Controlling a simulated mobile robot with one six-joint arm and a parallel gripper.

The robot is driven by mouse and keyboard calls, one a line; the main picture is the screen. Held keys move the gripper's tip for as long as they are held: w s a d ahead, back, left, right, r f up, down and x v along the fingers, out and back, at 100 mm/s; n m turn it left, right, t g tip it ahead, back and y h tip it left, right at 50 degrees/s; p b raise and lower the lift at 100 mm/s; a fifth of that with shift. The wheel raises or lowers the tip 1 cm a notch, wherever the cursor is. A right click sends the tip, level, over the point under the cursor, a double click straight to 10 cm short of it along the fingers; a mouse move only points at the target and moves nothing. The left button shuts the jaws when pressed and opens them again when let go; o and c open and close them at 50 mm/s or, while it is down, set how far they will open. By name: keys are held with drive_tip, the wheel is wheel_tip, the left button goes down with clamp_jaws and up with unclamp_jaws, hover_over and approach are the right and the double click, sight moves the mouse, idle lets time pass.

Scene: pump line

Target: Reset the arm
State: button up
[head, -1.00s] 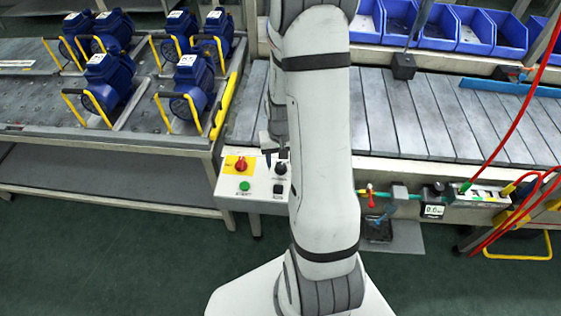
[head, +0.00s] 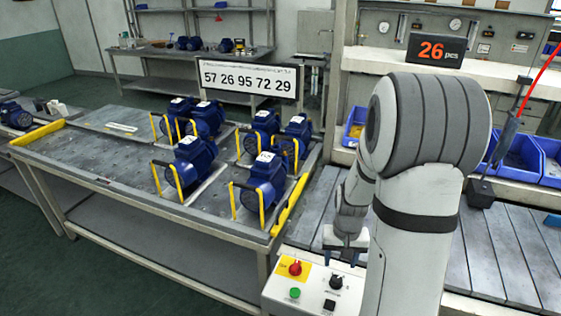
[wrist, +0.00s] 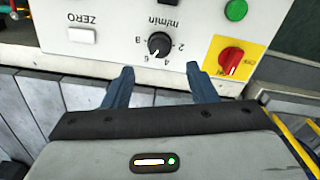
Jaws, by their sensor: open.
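My gripper (wrist: 160,82) shows in the wrist view with its two dark blue fingers spread apart and nothing between them. It hangs over the slatted conveyor, close to the control box (wrist: 120,22). The box carries a dial, a ZERO button, a green button and a red rotary switch on a yellow plate. In the head view my arm (head: 415,240) rises on the right and bends over, with the wrist low beside the control box (head: 312,290). My fingertips are hard to make out there.
Several blue pumps (head: 193,160) with yellow handles stand on the metal table (head: 110,165) at left. A sign (head: 248,78) stands behind them. The slatted conveyor (head: 490,255) and blue bins (head: 545,160) are at right.

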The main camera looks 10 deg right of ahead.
drive_tip(key=s+a+r+n+t, duration=0.1)
drive_tip(key=s+a+r+n, duration=0.1)
drive_tip(key=s+a+r, duration=0.4)
drive_tip(key=s+a+r+n+t, duration=0.1)
drive_tip(key=s+a+r, duration=0.5)
drive_tip(key=r, duration=0.6)
drive_tip(key=shift+s+r+n+t, duration=0.15)
drive_tip(key=shift+s+n+t, duration=0.25)
drive_tip(key=shift+s+t, duration=0.1)
drive_tip(key=shift+w, duration=0.1)
drive_tip(key=shift+c, duration=0.2)
